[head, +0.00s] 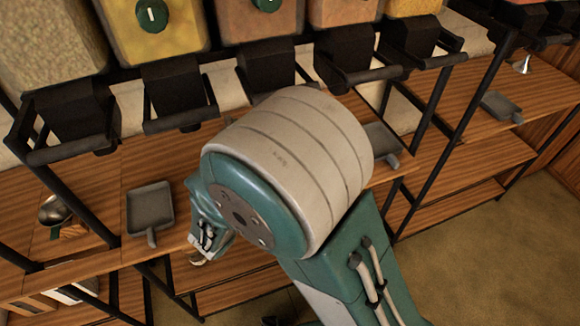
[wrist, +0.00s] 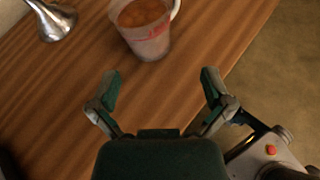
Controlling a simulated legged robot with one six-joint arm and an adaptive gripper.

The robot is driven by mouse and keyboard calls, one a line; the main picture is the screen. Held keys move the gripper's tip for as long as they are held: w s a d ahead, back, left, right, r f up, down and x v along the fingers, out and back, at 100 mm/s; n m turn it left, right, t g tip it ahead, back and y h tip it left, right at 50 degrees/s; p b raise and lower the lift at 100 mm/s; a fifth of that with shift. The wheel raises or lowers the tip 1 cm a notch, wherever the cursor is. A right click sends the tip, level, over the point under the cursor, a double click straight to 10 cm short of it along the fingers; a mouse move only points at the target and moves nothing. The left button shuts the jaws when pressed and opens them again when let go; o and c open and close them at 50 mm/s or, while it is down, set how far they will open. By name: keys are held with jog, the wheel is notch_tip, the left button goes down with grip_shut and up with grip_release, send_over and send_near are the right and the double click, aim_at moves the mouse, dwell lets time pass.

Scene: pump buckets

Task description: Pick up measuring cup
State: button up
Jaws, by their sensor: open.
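In the wrist view, the measuring cup (wrist: 150,42) stands on a wooden shelf (wrist: 75,90) near the top edge. It is translucent with red markings and has orange-brown stuff inside. Its upper part is cut off by the frame. My gripper (wrist: 161,76) is open and empty, with its two green fingers spread below the cup in the picture and apart from it. In the head view, my gripper (head: 207,238) is at the shelf's front, partly behind my arm. I cannot make out the cup clearly there.
A shiny metal utensil (wrist: 55,22) lies left of the cup. In the head view, a grey scoop (head: 150,210) and a metal scoop (head: 55,210) lie on the shelf. Black dispenser spouts (head: 175,95) and thin black posts stand above. The shelf edge drops to the floor (head: 470,235).

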jog(key=shift+a+f+n, duration=0.3)
jog(key=shift+a+n, duration=0.05)
jog(key=shift+n, duration=0.05)
jog(key=shift+w+f, duration=0.2)
jog(key=shift+w, duration=0.1)
jog(key=w, duration=0.1)
jog(key=w+f, duration=0.1)
jog(key=w, duration=0.1)
jog(key=shift+w+d+f, duration=0.1)
jog(key=shift+w+f, duration=0.05)
jog(key=shift+f, duration=0.2)
jog(key=x, duration=0.5)
jog(key=shift+d+f, duration=0.1)
jog(key=shift+d, duration=0.4)
jog(key=shift+w+f, duration=0.15)
jog(key=shift+w, duration=0.15)
jog(key=shift+w+a+f, duration=0.1)
jog(key=shift+w+a, duration=0.05)
jog(key=shift+a, duration=0.1)
jog(key=shift+d, duration=0.2)
jog(key=c, duration=0.9)
jog(key=shift+d, duration=0.1)
jog(key=shift+c, duration=0.3)
